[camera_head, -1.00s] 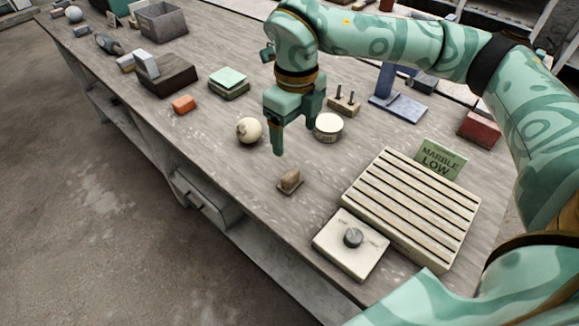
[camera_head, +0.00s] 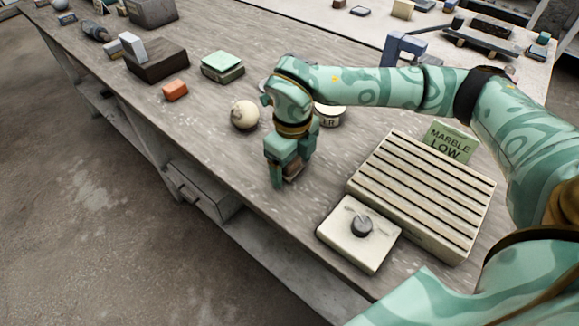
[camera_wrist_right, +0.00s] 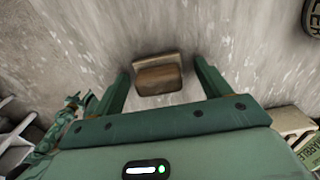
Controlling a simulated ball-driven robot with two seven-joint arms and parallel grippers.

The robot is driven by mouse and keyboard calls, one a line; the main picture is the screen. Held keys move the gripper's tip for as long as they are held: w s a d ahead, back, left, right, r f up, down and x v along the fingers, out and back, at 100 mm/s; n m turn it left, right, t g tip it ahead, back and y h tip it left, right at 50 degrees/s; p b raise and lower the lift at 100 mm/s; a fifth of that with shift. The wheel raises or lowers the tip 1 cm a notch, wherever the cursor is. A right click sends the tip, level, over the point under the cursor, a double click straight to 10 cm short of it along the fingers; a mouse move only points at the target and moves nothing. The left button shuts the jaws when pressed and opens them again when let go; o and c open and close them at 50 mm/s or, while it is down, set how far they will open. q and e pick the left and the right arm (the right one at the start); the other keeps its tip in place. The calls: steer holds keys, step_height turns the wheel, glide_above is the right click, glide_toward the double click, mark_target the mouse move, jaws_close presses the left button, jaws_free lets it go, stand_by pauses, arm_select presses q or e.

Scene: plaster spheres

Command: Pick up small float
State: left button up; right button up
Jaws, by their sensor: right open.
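The small float (camera_head: 294,170), a little board with a brown wooden handle, lies on the workbench and is partly hidden by my right gripper in the head view. In the right wrist view the float (camera_wrist_right: 158,77) lies beyond and between the two fingers, its handle facing the camera. My right gripper (camera_head: 287,174) points down over it with its jaws open, one finger to each side. It also shows in the right wrist view (camera_wrist_right: 161,82), with nothing gripped. Whether a finger touches the float cannot be told.
A cream ball (camera_head: 245,114) and a round tin (camera_head: 330,115) stand close behind the gripper. A slatted rack (camera_head: 425,190) and a white box with a dial (camera_head: 345,245) lie to the right. The bench's front edge is near.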

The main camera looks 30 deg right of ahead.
arm_select(q)
steer(key=shift+s, duration=0.1)
arm_select(e)
steer(key=shift+r, duration=0.15)
steer(key=c, duration=1.1)
steer(key=shift+o, duration=0.2)
